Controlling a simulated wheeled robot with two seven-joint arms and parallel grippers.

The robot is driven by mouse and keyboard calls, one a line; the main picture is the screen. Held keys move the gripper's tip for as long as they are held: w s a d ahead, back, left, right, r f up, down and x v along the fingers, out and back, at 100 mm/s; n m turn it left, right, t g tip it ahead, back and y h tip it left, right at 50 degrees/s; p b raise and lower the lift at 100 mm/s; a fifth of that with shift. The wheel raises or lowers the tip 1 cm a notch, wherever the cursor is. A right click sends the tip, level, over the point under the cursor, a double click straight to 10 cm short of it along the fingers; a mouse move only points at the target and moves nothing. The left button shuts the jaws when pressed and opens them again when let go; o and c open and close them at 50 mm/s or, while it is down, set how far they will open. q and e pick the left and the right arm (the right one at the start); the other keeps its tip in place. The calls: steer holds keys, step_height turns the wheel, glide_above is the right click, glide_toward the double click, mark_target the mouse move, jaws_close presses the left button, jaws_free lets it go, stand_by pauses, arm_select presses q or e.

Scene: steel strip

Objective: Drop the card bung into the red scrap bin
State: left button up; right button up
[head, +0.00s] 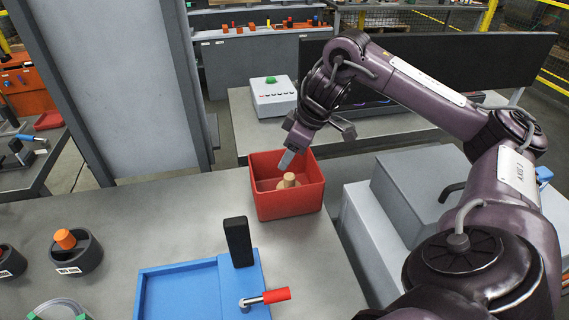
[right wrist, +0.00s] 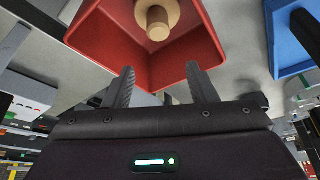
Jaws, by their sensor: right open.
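The red scrap bin (head: 287,203) stands at the far right corner of the grey bench. The card bung (head: 288,181), a tan flanged cylinder, is inside the bin. In the right wrist view the bung (right wrist: 157,22) lies within the red walls of the bin (right wrist: 105,35). My right gripper (head: 289,161) is above the bin, pointing down towards it. In the right wrist view its two fingers (right wrist: 160,88) are apart with nothing between them, clear of the bung. My left gripper is not in view.
A blue tray (head: 165,287) with a black upright block (head: 238,242) and a red-handled lever (head: 265,297) is at the front. A dark round holder with an orange plug (head: 65,239) is at left. A grey pillar (head: 125,90) rises behind. The bench between is clear.

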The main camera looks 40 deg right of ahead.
steer(key=p+v, duration=0.4)
steer(key=v, duration=0.3)
steer(key=shift+s+r, duration=0.15)
steer(key=shift+r, duration=0.2)
steer(key=shift+f, duration=0.1)
